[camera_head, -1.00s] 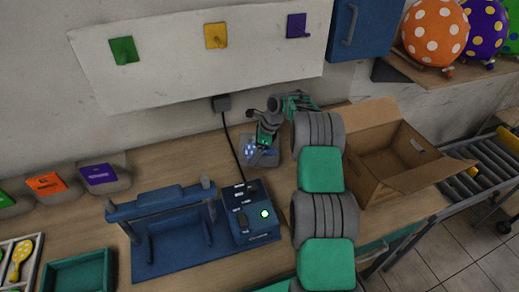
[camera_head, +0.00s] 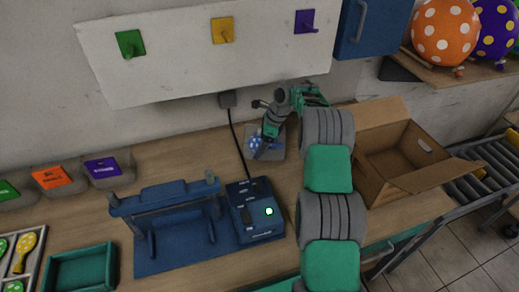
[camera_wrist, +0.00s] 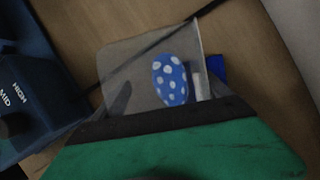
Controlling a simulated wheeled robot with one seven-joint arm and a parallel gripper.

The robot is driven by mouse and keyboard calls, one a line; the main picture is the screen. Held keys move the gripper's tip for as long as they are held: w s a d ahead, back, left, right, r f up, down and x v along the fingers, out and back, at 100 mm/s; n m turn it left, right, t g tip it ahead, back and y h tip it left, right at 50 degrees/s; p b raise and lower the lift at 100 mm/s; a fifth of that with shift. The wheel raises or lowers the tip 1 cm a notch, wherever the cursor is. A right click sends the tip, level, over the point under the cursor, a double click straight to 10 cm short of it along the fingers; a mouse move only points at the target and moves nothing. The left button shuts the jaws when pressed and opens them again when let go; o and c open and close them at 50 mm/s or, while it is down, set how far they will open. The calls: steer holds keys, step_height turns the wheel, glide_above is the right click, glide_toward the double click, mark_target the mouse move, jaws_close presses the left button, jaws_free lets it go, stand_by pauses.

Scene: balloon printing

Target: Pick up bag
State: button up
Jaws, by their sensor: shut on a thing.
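A small greyish, see-through-looking bag (camera_head: 277,150) is at the back of the wooden table, beside the blue machine. It holds a blue balloon with white dots (camera_wrist: 170,80), and a pale strip lies beside the balloon. My gripper (camera_head: 267,136) is at the bag and shut on it. In the wrist view the green and black part of my gripper covers the bag's near edge. The fingertips are not clear there. I cannot tell whether the bag touches the table.
A blue sealing machine (camera_head: 180,240) with a lit control box (camera_head: 255,212) stands left of my arm. An open cardboard box (camera_head: 385,185) is on the right. A black cord (camera_head: 237,140) hangs near the bag. A board with coloured hooks (camera_head: 180,62) is above.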

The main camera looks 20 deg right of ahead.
steer(key=s+a+r+b, duration=0.1)
steer(key=s+r+b, duration=0.2)
steer(key=s+r, duration=0.8)
steer(key=s, duration=0.3)
steer(key=shift+a, duration=0.3)
steer(key=shift+f, duration=0.1)
